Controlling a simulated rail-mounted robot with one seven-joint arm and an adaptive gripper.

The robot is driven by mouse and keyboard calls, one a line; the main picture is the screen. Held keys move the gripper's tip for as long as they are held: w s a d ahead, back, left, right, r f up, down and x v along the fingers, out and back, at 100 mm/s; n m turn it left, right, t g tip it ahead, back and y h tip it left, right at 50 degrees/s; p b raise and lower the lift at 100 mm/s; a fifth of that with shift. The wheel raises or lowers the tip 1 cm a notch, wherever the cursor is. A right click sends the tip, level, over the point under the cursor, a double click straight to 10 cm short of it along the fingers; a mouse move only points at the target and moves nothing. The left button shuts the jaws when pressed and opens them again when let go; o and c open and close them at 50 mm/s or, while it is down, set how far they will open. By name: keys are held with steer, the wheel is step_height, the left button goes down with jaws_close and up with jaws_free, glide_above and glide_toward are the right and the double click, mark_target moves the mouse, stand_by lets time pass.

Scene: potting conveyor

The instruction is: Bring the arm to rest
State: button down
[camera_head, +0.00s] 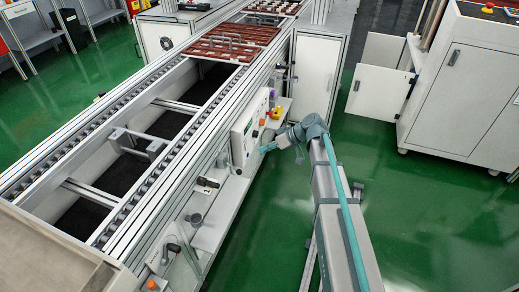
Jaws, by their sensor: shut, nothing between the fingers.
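My arm (306,131) is small in the head view, right of the conveyor's side panel. It is folded close at the far end of a long grey beam with a teal strip. My gripper (267,148) appears as a small teal tip at the arm's left end, beside the conveyor's control panel. It is shut and holds nothing. At this size I cannot tell whether it touches the panel, and its fingers are hard to make out.
The conveyor (110,180) runs diagonally on the left, with brown trays (232,42) at its far end. A control panel (249,130) and a lower shelf (215,225) line its near side. A white cabinet (465,95) with an open door (378,92) stands right. Green floor (430,220) is clear.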

stand_by(0.5)
steer(key=s+d+f+m+g+h+p, duration=0.25)
steer(key=s+d+f+m, duration=0.25)
steer(key=s+f, duration=0.6)
steer(key=s+d+f+m+g+h+p, duration=0.1)
steer(key=s+d+f+m+h, duration=0.35)
steer(key=s+f, duration=0.65)
steer(key=s+d+f+g+h+p, duration=0.1)
steer(key=s+d+f, duration=0.1)
steer(key=s, duration=0.8)
steer(key=s+d+f+g+h+p, duration=0.1)
steer(key=s+d+f+g+p, duration=0.1)
steer(key=s, duration=0.8)
steer(key=s+d+f+g+p, duration=0.1)
steer(key=s+d+f+g, duration=0.1)
steer(key=s, duration=0.8)
steer(key=shift+s+f+m+h, duration=0.25)
steer(key=shift+f+m+h, duration=0.15)
steer(key=shift+f, duration=0.5)
